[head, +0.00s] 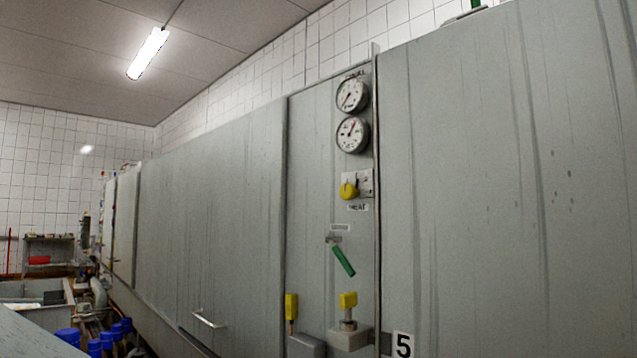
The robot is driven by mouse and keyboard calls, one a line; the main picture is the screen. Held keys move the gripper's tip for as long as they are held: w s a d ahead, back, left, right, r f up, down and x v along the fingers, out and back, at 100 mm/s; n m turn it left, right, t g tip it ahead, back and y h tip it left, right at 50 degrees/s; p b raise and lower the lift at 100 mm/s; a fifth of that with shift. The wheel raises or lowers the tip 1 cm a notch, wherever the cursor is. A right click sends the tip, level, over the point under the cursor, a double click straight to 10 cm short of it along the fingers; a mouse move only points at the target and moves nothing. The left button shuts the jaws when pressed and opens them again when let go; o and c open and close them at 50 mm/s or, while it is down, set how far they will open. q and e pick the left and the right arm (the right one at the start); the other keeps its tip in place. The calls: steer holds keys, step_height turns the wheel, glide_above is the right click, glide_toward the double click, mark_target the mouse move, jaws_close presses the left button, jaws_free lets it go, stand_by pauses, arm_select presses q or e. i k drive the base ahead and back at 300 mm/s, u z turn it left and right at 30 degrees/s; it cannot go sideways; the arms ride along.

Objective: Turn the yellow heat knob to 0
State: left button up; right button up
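The yellow heat knob (348,190) sits on a small light plate on the narrow grey panel, right of the picture's middle. A small label (358,207) is just below it, too small to read surely. The knob looks turned at a slant; its exact setting cannot be read. Neither of my grippers shows in the head view.
Two round gauges (352,135) are above the knob. A green lever (343,261) and yellow-topped fittings (348,300) are below it. Large grey panels (215,200) flank the narrow one. Blue-capped items (95,347) stand at the lower left.

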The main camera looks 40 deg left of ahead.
mark_target(348, 191)
steer(key=u, duration=0.1)
steer(key=i, duration=0.45)
steer(key=u, duration=2.05)
steer(key=i, duration=0.2)
steer(key=u, duration=0.55)
